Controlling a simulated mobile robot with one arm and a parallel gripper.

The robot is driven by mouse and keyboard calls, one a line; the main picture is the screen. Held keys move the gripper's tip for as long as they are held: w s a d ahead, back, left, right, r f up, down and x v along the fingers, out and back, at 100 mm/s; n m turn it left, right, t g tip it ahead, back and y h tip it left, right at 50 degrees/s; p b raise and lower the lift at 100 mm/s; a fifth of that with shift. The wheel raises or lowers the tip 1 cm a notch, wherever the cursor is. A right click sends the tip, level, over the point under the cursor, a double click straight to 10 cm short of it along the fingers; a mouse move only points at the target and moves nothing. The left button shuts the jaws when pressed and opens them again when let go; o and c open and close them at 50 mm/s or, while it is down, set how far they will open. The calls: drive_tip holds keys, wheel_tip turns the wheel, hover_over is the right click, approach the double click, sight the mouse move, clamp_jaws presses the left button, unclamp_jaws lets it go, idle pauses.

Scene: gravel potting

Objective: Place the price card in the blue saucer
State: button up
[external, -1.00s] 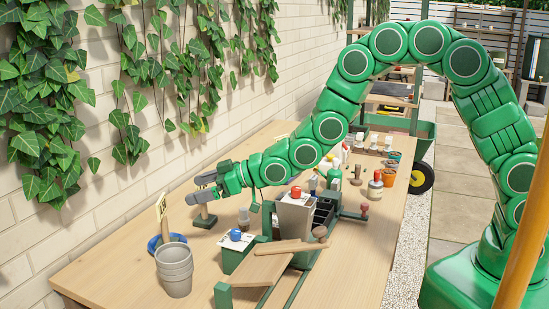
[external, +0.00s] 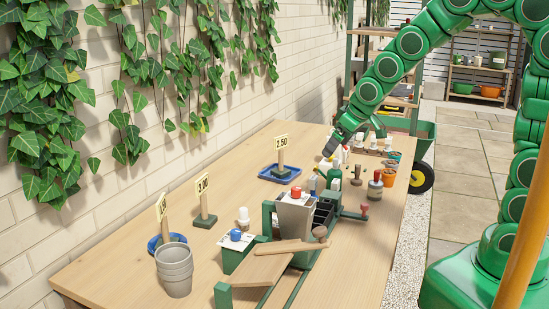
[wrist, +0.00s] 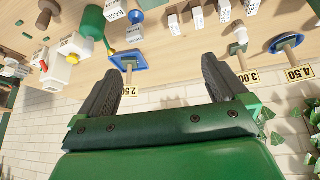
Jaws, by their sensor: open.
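Three price cards stand on posts. The 4.50 card (external: 162,207) stands in a round blue saucer (external: 153,246), partly hidden by grey pots. The 3.00 card (external: 202,184) stands upright on a green base on the bare table. The 2.50 card (external: 280,142) stands on a rectangular blue tray (external: 265,175) farther back. My gripper (external: 328,152) is open and empty, above the table's far part, right of the 2.50 card. In the wrist view, the gripper (wrist: 160,82) has its fingers wide apart, with the 2.50 card (wrist: 130,90) between them in the picture.
Stacked grey pots (external: 174,272) stand at the near left. A green caddy (external: 327,215) with a grey container, and several bottles and stamps, crowd the middle and right. An ivy-covered brick wall (external: 120,205) runs along the left. The table between the 3.00 card and the blue tray is clear.

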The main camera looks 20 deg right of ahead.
drive_tip(key=s+d+r+m+g+h, duration=0.3)
drive_tip(key=s+d, duration=0.9)
drive_tip(key=d, duration=0.3)
drive_tip(key=s+d+r+m+g, duration=0.1)
drive_tip(key=s+d+m+g, duration=0.1)
drive_tip(key=s, duration=0.7)
drive_tip(key=s+d+r+m+g, duration=0.1)
drive_tip(key=s+d, duration=0.3)
drive_tip(key=s, duration=0.5)
drive_tip(key=shift+s+d+m+g, duration=0.2)
drive_tip(key=shift+d+m+g, duration=0.2)
drive_tip(key=shift+g, duration=0.1)
